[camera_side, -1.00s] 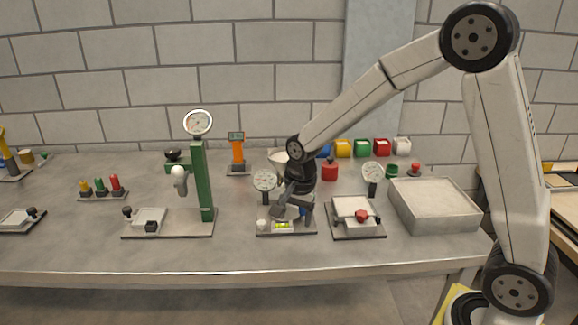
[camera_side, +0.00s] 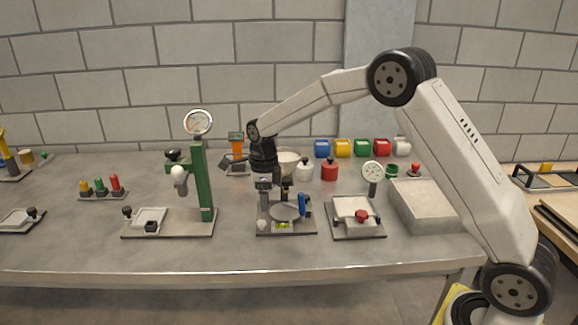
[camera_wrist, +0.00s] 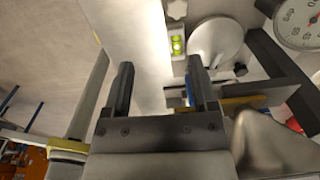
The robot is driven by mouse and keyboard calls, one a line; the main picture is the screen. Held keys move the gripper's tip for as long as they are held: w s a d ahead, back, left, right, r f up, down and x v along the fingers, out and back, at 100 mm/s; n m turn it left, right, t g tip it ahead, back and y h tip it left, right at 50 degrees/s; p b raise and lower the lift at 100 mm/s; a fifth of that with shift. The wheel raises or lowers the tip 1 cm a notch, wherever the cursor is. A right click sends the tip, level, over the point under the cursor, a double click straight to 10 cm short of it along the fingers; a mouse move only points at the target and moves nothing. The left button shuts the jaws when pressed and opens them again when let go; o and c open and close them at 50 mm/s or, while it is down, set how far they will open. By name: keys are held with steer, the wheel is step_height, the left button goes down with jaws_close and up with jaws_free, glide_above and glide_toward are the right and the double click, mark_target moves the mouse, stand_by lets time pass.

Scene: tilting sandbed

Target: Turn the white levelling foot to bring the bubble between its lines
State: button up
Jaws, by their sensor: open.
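The white levelling foot (camera_side: 262,225) stands at the left front of the small sandbed base plate (camera_side: 301,231); it also shows at the top of the wrist view (camera_wrist: 177,9). Beside it is the green bubble vial (camera_side: 282,226), also in the wrist view (camera_wrist: 177,45). I cannot tell where the bubble sits against its lines. A round pale disc (camera_wrist: 215,40) lies beside the vial. My gripper (camera_wrist: 160,78) is open and empty, apart from the foot. In the side view it is dark and small over the back of the unit (camera_side: 275,186).
A dial gauge (camera_wrist: 299,20) stands beside the disc. To the right is a plate with a red knob (camera_side: 361,215), then a large grey tray (camera_side: 436,207). A green column with a gauge (camera_side: 201,180) stands left. The table's front strip is clear.

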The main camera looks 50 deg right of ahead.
mark_target(261, 222)
steer(key=m, duration=0.1)
steer(key=w+m, duration=0.2)
steer(key=shift+w+d+f, duration=0.1)
steer(key=shift+d+f, duration=0.1)
steer(key=shift+f, duration=0.05)
steer(key=shift+w+d+f+m, duration=0.3)
steer(key=shift+f+m, duration=0.15)
steer(key=shift+m, duration=0.15)
steer(key=shift+a, duration=0.1)
steer(key=shift+f, duration=3.9)
jaws_close()
